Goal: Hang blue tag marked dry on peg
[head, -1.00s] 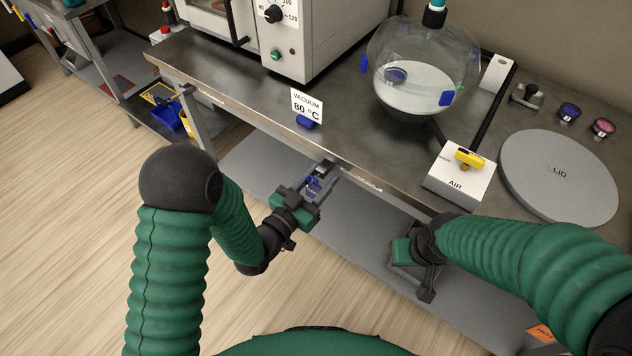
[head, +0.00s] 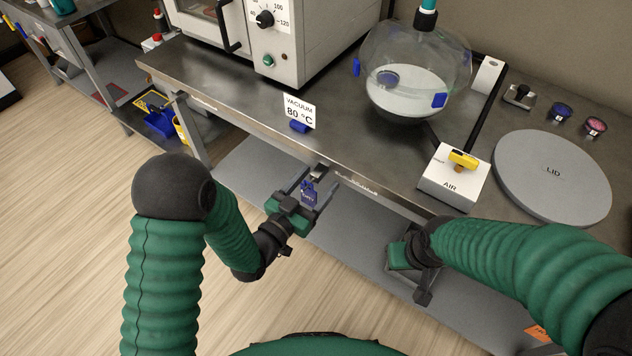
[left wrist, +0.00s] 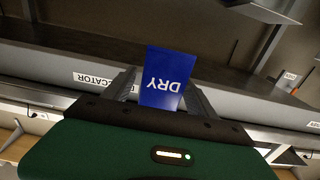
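The blue tag (head: 309,193) is at the bench's front edge, just below a small metal peg (head: 318,171). In the left wrist view the tag (left wrist: 166,78) reads DRY upside down.
On the bench (head: 215,85) are an oven (head: 290,45), a VACUUM 80 °C sign (head: 299,111), a round glass flask (head: 415,75), an AIR valve box (head: 452,182) and a grey lid (head: 552,177). A grey lower shelf (head: 340,235) lies under the bench. Open floor is at left.

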